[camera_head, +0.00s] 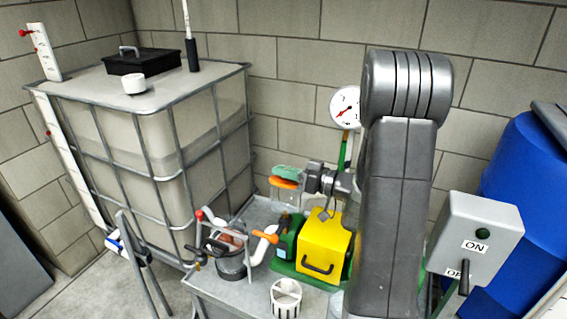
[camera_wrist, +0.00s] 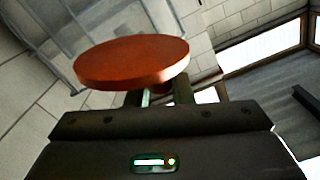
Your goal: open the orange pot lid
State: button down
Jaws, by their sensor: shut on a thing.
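The orange pot lid (camera_wrist: 132,60) is a flat round disc right at my fingertips in the wrist view. My gripper (camera_wrist: 157,98) is shut on it, with a finger on each side of a narrow part just below the disc. In the head view the lid shows as a thin orange edge (camera_head: 284,183) under a teal-green piece (camera_head: 289,171), at the end of my grey wrist. A clear jar-like body (camera_head: 286,195) shows just below it. I cannot tell whether the lid touches that body.
A yellow box (camera_head: 323,247) with a black handle stands close below my arm. An orange-handled valve (camera_head: 265,237), a white slotted cup (camera_head: 286,299) and a gauge (camera_head: 344,107) are nearby. A caged tank (camera_head: 150,150) is left; a grey ON switch box (camera_head: 474,235) and blue drum (camera_head: 525,170) are right.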

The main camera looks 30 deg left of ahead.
jog(key=w+r+m+p, duration=0.1)
jog(key=p, duration=0.2)
jog(key=shift+r+m, duration=0.3)
jog(key=shift+m, duration=0.1)
jog(key=w+m+p, duration=0.1)
jog(key=p, duration=0.1)
jog(key=m+p, duration=0.1)
jog(key=shift+w+a+r+m+p, duration=0.15)
jog(key=shift+w+r+m+p, duration=0.15)
jog(key=shift+w+m+p, duration=0.1)
jog(key=w+m+p, duration=0.1)
jog(key=m+p, duration=0.1)
jog(key=shift+w+p, duration=0.2)
jog(key=shift+p, duration=0.2)
jog(key=shift+w+a+f+m+p, duration=0.15)
jog(key=shift+w+m+p, duration=0.55)
jog(key=shift+m+p, duration=0.4)
